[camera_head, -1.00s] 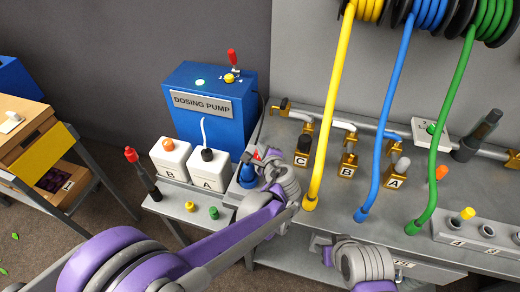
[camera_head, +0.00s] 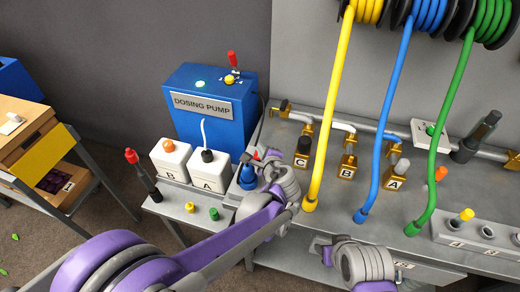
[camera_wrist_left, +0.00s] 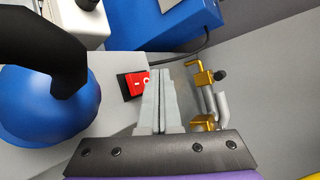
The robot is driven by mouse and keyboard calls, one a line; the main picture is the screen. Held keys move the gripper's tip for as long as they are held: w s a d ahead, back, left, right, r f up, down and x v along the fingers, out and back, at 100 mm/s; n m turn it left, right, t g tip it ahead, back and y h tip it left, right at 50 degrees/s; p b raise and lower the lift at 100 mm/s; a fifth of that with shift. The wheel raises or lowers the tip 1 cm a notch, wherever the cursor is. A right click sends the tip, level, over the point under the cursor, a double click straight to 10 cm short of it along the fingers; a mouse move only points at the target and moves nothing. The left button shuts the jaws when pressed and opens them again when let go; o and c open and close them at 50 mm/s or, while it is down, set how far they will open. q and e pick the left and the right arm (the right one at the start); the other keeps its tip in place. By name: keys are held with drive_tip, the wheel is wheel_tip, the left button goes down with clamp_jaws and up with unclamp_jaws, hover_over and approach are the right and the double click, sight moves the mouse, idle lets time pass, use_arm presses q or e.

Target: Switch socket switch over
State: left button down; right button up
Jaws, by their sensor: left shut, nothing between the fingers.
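The socket switch (camera_wrist_left: 135,84) is a red rocker with white marks on a black base, on the grey bench top in the left wrist view. In the head view only a bit of red shows beside my left gripper (camera_head: 259,160), which hides most of it. In the left wrist view my left gripper (camera_wrist_left: 158,80) has its two grey fingers shut together with nothing between them. The fingertips lie just right of the rocker, overlapping its edge in the picture; I cannot tell whether they touch. My right arm's end (camera_head: 350,260) shows low in the head view; its fingers are unclear.
The blue dosing pump (camera_head: 205,130) with a lit lamp stands behind white canisters A (camera_head: 208,172) and B (camera_head: 170,160). A blue round flask (camera_wrist_left: 42,105) is close left of my left gripper. Brass valves (camera_head: 347,167) and yellow, blue and green hoses are to the right.

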use_arm(q)
drive_tip(key=shift+s+r, duration=0.1)
drive_tip(key=shift+r, duration=0.15)
use_arm(e)
drive_tip(key=shift+r, duration=0.15)
use_arm(q)
drive_tip(key=shift+s+a+r+p, duration=0.1)
drive_tip(key=shift+s+r+p, duration=0.15)
drive_tip(key=shift+r+p, duration=0.35)
drive_tip(key=shift+s+a+r+p, duration=0.1)
drive_tip(key=shift+s+r+p, duration=0.2)
drive_tip(key=shift+r, duration=0.65)
drive_tip(key=shift+s+a+r+p, duration=0.1)
drive_tip(key=shift+s+r+p, duration=0.25)
drive_tip(key=shift+r, duration=0.4)
drive_tip(key=shift+w+f, duration=0.1)
use_arm(e)
drive_tip(key=r, duration=0.1)
drive_tip(key=w+r, duration=0.1)
drive_tip(key=r, duration=0.1)
drive_tip(key=shift+w+r, duration=0.1)
